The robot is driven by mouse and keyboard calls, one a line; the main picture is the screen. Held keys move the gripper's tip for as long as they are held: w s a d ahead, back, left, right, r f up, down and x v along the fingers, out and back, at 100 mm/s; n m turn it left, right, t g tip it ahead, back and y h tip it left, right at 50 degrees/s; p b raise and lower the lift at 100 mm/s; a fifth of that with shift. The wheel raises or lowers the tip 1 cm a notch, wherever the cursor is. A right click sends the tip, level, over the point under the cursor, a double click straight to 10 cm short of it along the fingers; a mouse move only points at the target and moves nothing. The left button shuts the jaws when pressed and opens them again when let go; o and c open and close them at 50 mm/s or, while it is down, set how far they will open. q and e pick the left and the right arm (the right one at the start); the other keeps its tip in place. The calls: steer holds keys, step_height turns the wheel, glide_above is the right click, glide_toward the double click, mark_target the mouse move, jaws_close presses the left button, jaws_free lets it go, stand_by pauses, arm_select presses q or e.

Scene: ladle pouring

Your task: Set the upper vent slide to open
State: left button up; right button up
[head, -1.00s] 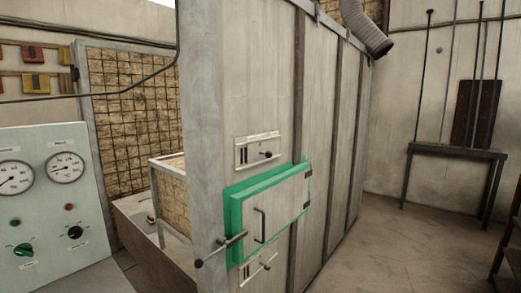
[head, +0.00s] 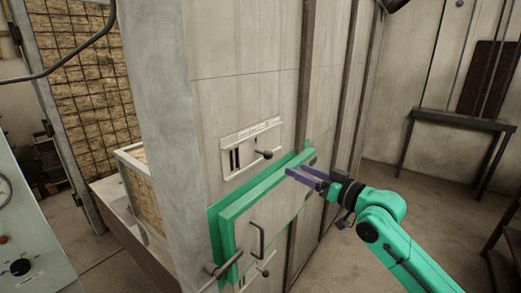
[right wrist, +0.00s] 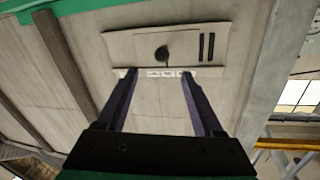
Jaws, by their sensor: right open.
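The upper vent (head: 248,148) is a pale plate on the kiln's front wall, above the green-framed door. Its slide has a dark knob (head: 264,154) at the right and two dark slots at the left. In the right wrist view the vent plate (right wrist: 125,45) appears upside down, with the knob (right wrist: 162,53) left of the slots. My right gripper (head: 295,171) is open and empty, in front of the door's upper edge, right of and a little below the knob. The wrist view shows the knob between and beyond its fingertips (right wrist: 157,74), apart from them. My left gripper is out of view.
The green-framed door (head: 280,208) with its handle and latch rod sits below the vent. A lower vent (head: 262,270) shows partly beneath it. A gauge panel (head: 25,235) stands at the left. A dark table (head: 460,120) stands at the right, with open floor before it.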

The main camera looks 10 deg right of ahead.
mark_target(271, 158)
steer(key=p+x, duration=0.4)
steer(key=x, duration=0.8)
steer(key=shift+a+r+p, duration=0.1)
steer(key=shift+r+p, duration=0.05)
steer(key=shift+p, duration=0.25)
steer(key=shift+w+a, duration=0.25)
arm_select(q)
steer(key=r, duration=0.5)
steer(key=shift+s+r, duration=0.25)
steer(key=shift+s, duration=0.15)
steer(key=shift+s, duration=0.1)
arm_select(e)
steer(key=shift+s, duration=0.1)
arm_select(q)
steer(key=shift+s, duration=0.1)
arm_select(e)
jaws_close()
